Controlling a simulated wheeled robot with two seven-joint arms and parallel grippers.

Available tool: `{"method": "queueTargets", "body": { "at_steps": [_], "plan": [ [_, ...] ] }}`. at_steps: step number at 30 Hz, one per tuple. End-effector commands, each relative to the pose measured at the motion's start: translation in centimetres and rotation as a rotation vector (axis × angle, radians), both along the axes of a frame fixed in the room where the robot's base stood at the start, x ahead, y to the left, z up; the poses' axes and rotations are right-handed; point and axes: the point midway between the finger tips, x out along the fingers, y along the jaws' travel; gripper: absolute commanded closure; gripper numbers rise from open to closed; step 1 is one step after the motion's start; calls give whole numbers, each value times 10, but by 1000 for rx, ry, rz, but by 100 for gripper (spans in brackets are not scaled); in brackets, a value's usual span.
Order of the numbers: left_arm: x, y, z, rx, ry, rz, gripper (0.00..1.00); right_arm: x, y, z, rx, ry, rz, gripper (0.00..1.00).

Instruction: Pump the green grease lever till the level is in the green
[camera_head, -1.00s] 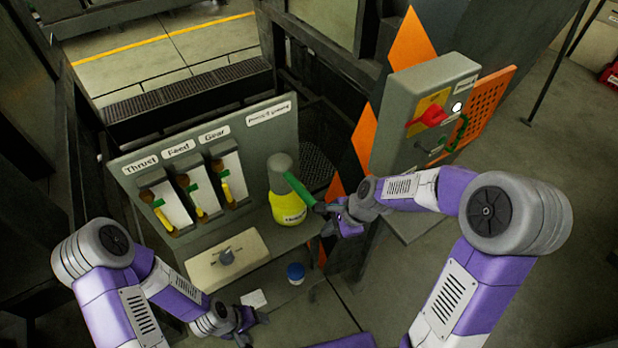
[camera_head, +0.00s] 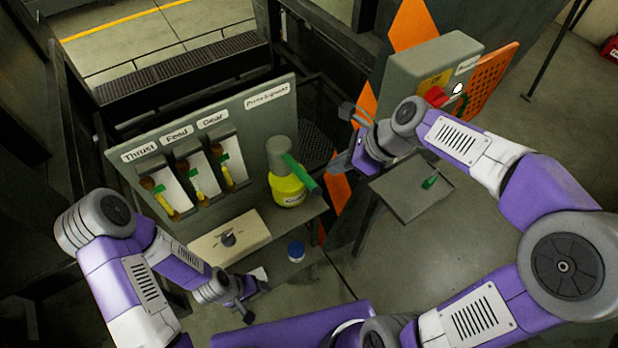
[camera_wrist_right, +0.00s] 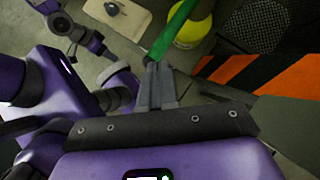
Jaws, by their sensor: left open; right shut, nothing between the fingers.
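The green lever (camera_head: 302,173) slopes down to the right from the grey top of the grease pump, whose yellow reservoir (camera_head: 288,190) stands on a shelf before the panel. My right gripper (camera_wrist_right: 158,75) is shut and empty. In the head view it sits up and right of the lever's free end, apart from it. In the right wrist view the lever (camera_wrist_right: 173,30) runs just beyond the fingertips. My left gripper (camera_head: 252,303) is open, low by the shelf's front. Gauges marked Thrust, Feed and Gear (camera_head: 195,178) show yellow and green parts; exact levels are too small to read.
A cream box with a grey knob (camera_head: 230,238) and a blue-capped jar (camera_head: 296,251) stand left and front of the pump. A grey control box with a red switch (camera_head: 437,95) is at the right. A small grey table (camera_head: 405,205) stands below my right arm.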

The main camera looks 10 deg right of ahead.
Motion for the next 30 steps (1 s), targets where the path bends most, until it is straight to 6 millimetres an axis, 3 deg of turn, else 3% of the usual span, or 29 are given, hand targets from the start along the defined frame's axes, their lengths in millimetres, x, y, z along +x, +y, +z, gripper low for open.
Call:
{"method": "queueTargets", "body": {
  "at_steps": [16, 30],
  "plan": [
    [0, 0, -51, 0, 0, 0, 33, 17, 30, -50, -1, 0, 3, 100],
    [0, 0, -57, 0, 0, 0, 33, 20, 37, -56, -1, 0, 2, 100]
  ]
}}
